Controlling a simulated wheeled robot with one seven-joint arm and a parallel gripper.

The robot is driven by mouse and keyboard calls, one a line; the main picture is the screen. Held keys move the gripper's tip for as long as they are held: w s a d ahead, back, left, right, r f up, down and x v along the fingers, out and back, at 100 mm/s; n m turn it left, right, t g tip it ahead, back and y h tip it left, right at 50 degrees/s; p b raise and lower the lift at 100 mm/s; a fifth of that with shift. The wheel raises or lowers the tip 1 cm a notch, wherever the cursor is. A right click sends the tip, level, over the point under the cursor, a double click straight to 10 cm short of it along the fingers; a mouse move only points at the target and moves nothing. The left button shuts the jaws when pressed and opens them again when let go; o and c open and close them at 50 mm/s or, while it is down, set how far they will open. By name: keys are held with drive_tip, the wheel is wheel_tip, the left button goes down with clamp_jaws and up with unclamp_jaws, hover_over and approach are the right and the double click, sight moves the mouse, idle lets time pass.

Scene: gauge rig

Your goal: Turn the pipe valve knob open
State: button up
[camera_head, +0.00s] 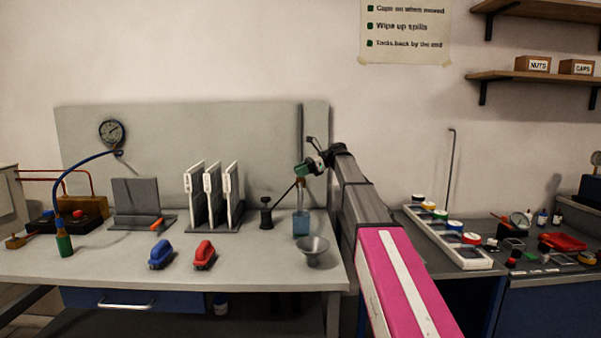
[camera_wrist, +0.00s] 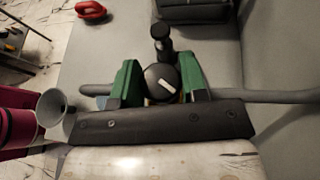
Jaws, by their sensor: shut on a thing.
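The pipe valve knob (camera_wrist: 155,74) is round and black with a short white mark that lies slanted in the wrist view. It sits on a grey pipe (camera_wrist: 275,96), which runs across the wrist view and stands upright in the head view (camera_head: 301,125). My gripper (camera_wrist: 159,68) has its green fingers on either side of the knob and is shut on it. In the head view my gripper (camera_head: 306,168) is at the pipe, above a container of blue liquid (camera_head: 301,224); the knob cannot be made out there.
A grey funnel (camera_head: 312,251) stands near the bench's front right corner. A black upright post (camera_head: 266,214) stands left of the pipe. White panels in a rack (camera_head: 212,196), blue (camera_head: 160,254) and red (camera_head: 204,255) handled blocks are farther left. A back panel (camera_head: 80,140) stands behind.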

drive_tip(key=shift+n+g+h, duration=0.4)
drive_tip(key=shift+n+g, duration=0.8)
drive_tip(key=shift+g, duration=0.1)
drive_tip(key=shift+n, duration=0.3)
drive_tip(key=o, duration=0.9)
drive_tip(key=shift+g, duration=0.3)
drive_tip(key=shift+o, duration=0.2)
